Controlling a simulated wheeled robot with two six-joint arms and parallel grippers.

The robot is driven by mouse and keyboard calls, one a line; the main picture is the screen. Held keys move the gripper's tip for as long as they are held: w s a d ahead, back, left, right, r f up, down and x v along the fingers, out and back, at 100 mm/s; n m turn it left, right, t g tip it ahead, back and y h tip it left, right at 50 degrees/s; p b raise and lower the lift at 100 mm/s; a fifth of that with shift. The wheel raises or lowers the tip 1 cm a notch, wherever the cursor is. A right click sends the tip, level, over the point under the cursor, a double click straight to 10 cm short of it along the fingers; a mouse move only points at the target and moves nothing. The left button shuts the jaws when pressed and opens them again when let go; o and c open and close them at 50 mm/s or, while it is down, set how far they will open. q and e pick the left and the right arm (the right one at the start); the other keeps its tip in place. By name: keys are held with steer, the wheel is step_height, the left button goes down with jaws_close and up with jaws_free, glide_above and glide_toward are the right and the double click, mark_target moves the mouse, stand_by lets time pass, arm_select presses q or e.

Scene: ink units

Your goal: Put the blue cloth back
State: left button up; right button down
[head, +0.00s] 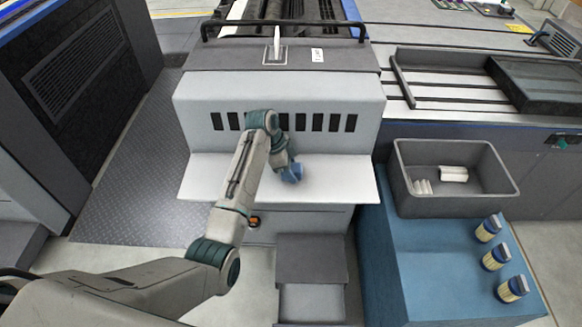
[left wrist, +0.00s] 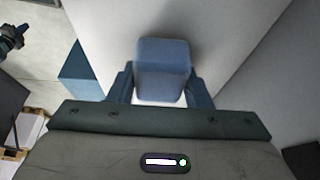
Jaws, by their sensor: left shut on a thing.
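My left gripper (head: 289,172) reaches over the white shelf on the front of the grey machine. In the left wrist view, its two fingers (left wrist: 160,92) are shut on the blue cloth (left wrist: 162,70), a blocky, rounded blue piece. In the head view the blue cloth (head: 293,173) shows small at the gripper's tip, over the white shelf (head: 225,178). I cannot tell whether the cloth touches the shelf. My right gripper is not in the head view.
Right of the shelf, a blue cabinet (head: 420,260) bears a grey bin (head: 455,205) with white rolls (head: 453,173) inside. Several jars with blue lids (head: 495,258) stand in a row at its right edge. A grey step (head: 310,258) stands below the shelf. The shelf's right part is clear.

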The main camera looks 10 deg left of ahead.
arm_select(q)
steer(key=shift+f, duration=0.25)
steer(key=o, duration=1)
steer(key=shift+f, duration=0.1)
steer(key=shift+c, duration=0.2)
steer(key=b+v, duration=0.2)
steer(key=v, duration=1)
steer(key=shift+d, duration=0.1)
